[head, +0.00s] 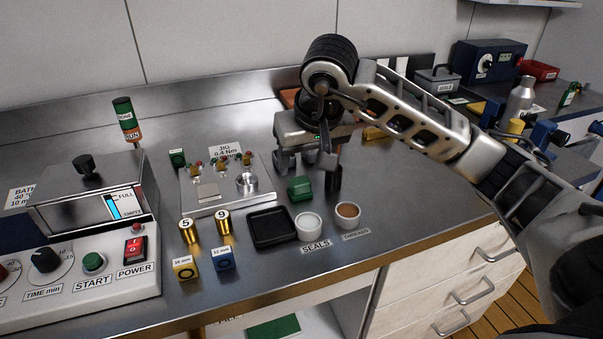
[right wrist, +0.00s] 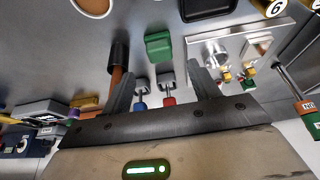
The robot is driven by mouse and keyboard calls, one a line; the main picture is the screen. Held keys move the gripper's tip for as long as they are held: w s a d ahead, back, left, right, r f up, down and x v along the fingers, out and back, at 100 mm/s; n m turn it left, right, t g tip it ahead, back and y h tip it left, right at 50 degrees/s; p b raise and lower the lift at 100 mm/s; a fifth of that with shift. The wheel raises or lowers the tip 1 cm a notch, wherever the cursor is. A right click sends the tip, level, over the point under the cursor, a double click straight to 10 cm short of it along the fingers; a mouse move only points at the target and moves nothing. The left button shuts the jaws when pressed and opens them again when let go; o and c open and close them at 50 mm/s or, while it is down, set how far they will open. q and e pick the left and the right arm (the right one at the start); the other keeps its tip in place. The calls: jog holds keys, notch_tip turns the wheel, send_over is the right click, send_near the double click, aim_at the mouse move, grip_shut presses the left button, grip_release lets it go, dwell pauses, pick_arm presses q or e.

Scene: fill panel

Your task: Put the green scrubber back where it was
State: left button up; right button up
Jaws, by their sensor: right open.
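The green scrubber (head: 300,188) is a small green block on the steel bench, behind the white and brown cups. It also shows in the right wrist view (right wrist: 158,46), beyond and roughly between my fingers. My right gripper (head: 305,167) is open and empty, pointing down just behind and above the scrubber, apart from it. Its two fingers also show in the right wrist view (right wrist: 162,88). My left gripper is not in view. No marked place for the scrubber can be made out.
A black-headed tool with a brown handle (right wrist: 118,58) lies close beside one finger. A black tray (head: 271,227), a white cup (head: 308,225) and a cup with brown contents (head: 347,214) stand in front. The jig plate (head: 217,188) is left. Bench space right of the cups is clear.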

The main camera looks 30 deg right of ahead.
jog(key=shift+v, duration=2.25)
